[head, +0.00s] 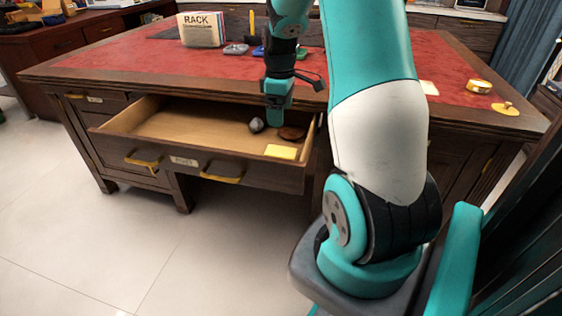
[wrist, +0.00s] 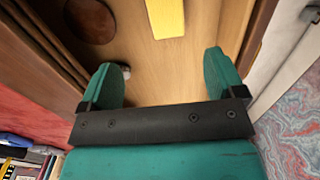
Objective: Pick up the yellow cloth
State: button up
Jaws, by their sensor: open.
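The yellow cloth (head: 281,151) lies flat in the front right part of the open drawer (head: 180,125). In the wrist view the cloth (wrist: 166,18) shows at the top edge, beyond my fingertips and partly out of frame. My gripper (head: 277,120) points down over the right part of the drawer, behind the cloth. In the wrist view my gripper (wrist: 164,65) is open, with only bare wood between its teal fingers. It is apart from the cloth.
A dark brown disc (head: 292,133) and a grey rounded object (head: 256,125) lie in the drawer near my gripper. The drawer walls and the desk (head: 130,66) edge are close. The drawer's left part is bare.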

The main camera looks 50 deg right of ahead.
jog(key=b, duration=0.2)
send_over(281, 151)
jog(key=f, duration=0.7)
jog(key=shift+w+d+f, duration=0.25)
jog(key=shift+w+f, duration=0.1)
jog(key=shift+f, duration=0.05)
jog(key=shift+s+a+f+b, duration=0.1)
jog(key=shift+s+f+b, duration=0.1)
jog(key=shift+f, duration=0.7)
jog(key=shift+s+a+f+b, duration=0.1)
jog(key=shift+f+b, duration=0.05)
jog(key=shift+f, duration=0.8)
jog(key=shift+s+a+f+b, duration=0.1)
jog(key=shift+f+b, duration=0.1)
jog(key=shift+f, duration=0.7)
jog(key=shift+c, duration=0.2)
jog(key=c, duration=1)
jog(key=shift+c, duration=0.2)
jog(key=shift+r, duration=0.1)
notch_tip(281, 151, up, 20)
jog(key=p, duration=0.4)
jog(key=shift+p, duration=0.35)
